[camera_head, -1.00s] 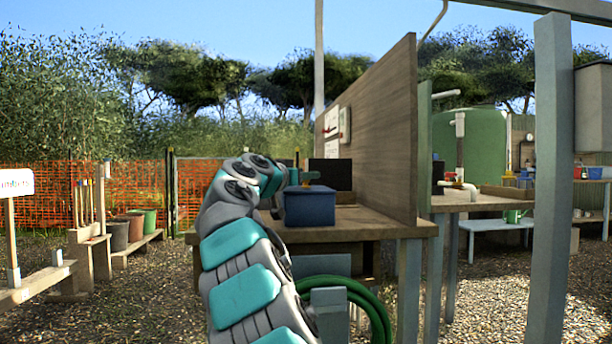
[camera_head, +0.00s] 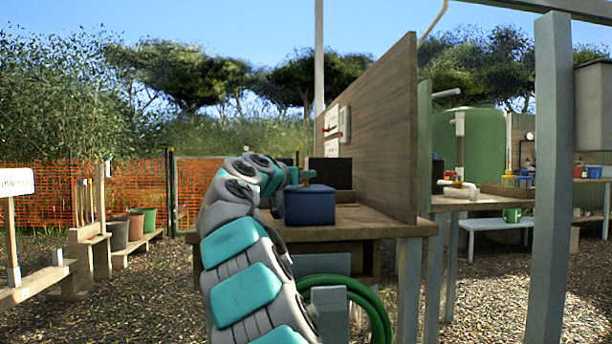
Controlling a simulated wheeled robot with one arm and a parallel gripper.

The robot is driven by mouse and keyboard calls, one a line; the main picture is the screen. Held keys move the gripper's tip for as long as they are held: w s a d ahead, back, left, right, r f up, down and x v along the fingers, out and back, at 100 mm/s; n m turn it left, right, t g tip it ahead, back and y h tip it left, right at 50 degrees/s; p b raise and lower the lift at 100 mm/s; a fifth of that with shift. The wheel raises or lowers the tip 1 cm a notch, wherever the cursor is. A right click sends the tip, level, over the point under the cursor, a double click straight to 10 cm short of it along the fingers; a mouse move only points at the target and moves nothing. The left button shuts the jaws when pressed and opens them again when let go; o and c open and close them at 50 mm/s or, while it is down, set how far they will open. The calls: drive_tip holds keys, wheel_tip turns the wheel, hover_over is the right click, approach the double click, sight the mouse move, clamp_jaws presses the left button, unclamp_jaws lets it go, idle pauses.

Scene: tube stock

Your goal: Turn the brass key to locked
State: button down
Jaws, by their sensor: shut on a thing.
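A blue box (camera_head: 310,206) with a lid sits on the wooden workbench (camera_head: 375,216), just right of the end of my arm. My gripper (camera_head: 297,176) is small in view at the box's upper left, partly hidden behind my own wrist. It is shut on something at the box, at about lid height. The brass key itself cannot be made out; my gripper and wrist cover that spot. Whether the key stands at locked cannot be read from this view.
A tall wooden panel (camera_head: 385,130) rises along the right of the bench. A dark box (camera_head: 330,173) stands behind the blue box. A green hose (camera_head: 365,292) hangs below the bench front. A grey post (camera_head: 550,180) stands at the right.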

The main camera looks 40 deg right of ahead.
drive_tip(key=shift+f+n+t+b, duration=0.1)
drive_tip(key=shift+n+t+b, duration=0.2)
drive_tip(key=shift+t+b, duration=0.2)
drive_tip(key=shift+n+t+y+b, duration=0.55)
drive_tip(key=shift+n+t+y, duration=0.25)
drive_tip(key=shift+t, duration=0.3)
drive_tip(key=shift+r+n+t+y+p, duration=0.2)
drive_tip(key=shift+n+t+y+p, duration=0.1)
drive_tip(key=shift+n+t+y, duration=0.3)
drive_tip(key=n+t+y+p, duration=0.1)
drive_tip(key=p, duration=0.1)
drive_tip(key=n+t+y+p, duration=0.1)
drive_tip(key=t+p, duration=0.1)
drive_tip(key=p, duration=0.1)
drive_tip(key=shift+r+n+y, duration=0.2)
drive_tip(key=shift+n+y, duration=0.1)
drive_tip(key=shift+f+n+t+y+p, duration=0.1)
drive_tip(key=shift+n+t+y+p, duration=0.5)
drive_tip(key=shift+p, duration=0.65)
drive_tip(key=shift+f+y+p, duration=0.15)
drive_tip(key=shift+y+p, duration=0.35)
drive_tip(key=shift+p, duration=0.35)
drive_tip(key=c, duration=1)
unclamp_jaws()
